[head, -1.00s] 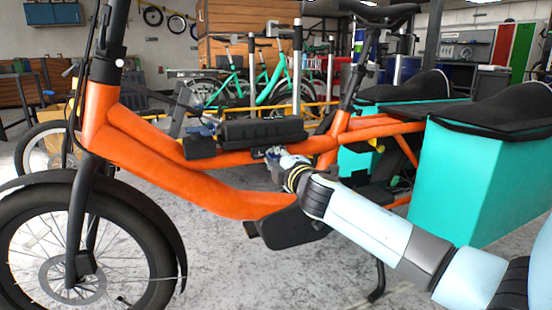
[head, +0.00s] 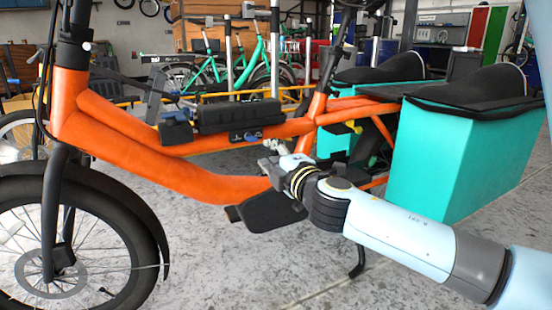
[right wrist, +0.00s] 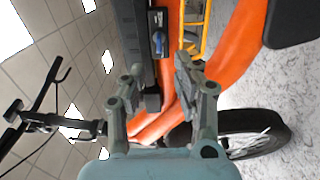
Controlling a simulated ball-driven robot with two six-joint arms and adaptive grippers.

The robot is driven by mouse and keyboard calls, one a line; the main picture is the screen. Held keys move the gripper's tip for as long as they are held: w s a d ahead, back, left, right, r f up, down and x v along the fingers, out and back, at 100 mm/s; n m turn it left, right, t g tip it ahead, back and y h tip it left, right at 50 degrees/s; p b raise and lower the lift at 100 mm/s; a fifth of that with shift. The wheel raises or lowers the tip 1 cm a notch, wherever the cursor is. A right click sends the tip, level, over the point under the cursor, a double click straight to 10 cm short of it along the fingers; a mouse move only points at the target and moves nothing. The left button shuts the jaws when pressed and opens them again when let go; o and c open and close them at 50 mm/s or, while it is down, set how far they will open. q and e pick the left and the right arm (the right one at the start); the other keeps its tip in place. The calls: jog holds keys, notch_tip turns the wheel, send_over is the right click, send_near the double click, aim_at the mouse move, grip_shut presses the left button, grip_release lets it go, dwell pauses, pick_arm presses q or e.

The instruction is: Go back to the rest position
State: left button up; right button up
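My right gripper (head: 268,160) is just in front of the orange cargo bike frame (head: 140,160), below the black battery (head: 240,115) mounted on its tube. In the right wrist view the two fingers of my right gripper (right wrist: 158,85) stand apart with nothing between them. The battery also shows there (right wrist: 135,45), with a small black lock block holding a blue part (right wrist: 158,42) beside it. The lock block shows in the head view (head: 246,136) under the battery. My left gripper is not in view.
Turquoise cargo boxes (head: 450,150) stand at the right of the bike. The front wheel (head: 65,250) is at lower left. Several parked bikes and a yellow rail (head: 220,97) are behind. Grey floor (head: 215,265) is open in front.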

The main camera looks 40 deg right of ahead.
jog(key=shift+v, duration=1.2)
